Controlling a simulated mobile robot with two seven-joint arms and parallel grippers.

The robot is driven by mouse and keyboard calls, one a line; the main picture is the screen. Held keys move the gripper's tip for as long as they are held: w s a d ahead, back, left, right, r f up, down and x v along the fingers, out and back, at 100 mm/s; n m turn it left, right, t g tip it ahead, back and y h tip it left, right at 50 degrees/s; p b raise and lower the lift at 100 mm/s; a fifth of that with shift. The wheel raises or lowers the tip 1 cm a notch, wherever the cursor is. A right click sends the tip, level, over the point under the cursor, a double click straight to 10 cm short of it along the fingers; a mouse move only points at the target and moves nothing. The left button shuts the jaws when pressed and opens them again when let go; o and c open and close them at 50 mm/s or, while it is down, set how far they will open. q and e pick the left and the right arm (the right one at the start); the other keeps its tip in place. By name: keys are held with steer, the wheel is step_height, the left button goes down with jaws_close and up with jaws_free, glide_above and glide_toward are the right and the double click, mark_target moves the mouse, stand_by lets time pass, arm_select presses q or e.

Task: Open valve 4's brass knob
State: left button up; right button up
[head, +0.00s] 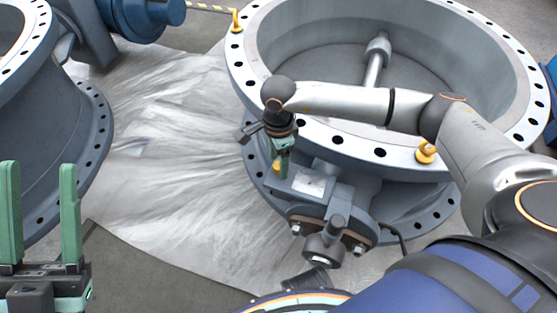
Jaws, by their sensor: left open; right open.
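A large grey butterfly valve (338,140) with a bolted flange ring fills the upper right of the head view; I see no readable number on it. A small yellow-brass piece (277,167), which looks like the knob, shows at the valve's front left side, mostly hidden by my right gripper. My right gripper (284,170) points down with green fingers right at this piece; I cannot tell whether it touches. It is open. My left gripper (39,168) is open and empty at the lower left, fingers upward, far from the valve.
The valve's actuator housing (335,205) with a label juts out below my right gripper. Yellow lifting eyes (426,152) stand on the flange. Another grey flanged valve (60,130) stands at left, a blue motor (150,15) behind. Plastic sheeting (180,190) covers the clear floor between.

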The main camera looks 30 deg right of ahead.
step_height(320, 180, up, 12)
steer(key=p, duration=0.3)
steer(key=shift+p, duration=0.35)
steer(key=shift+f, duration=0.15)
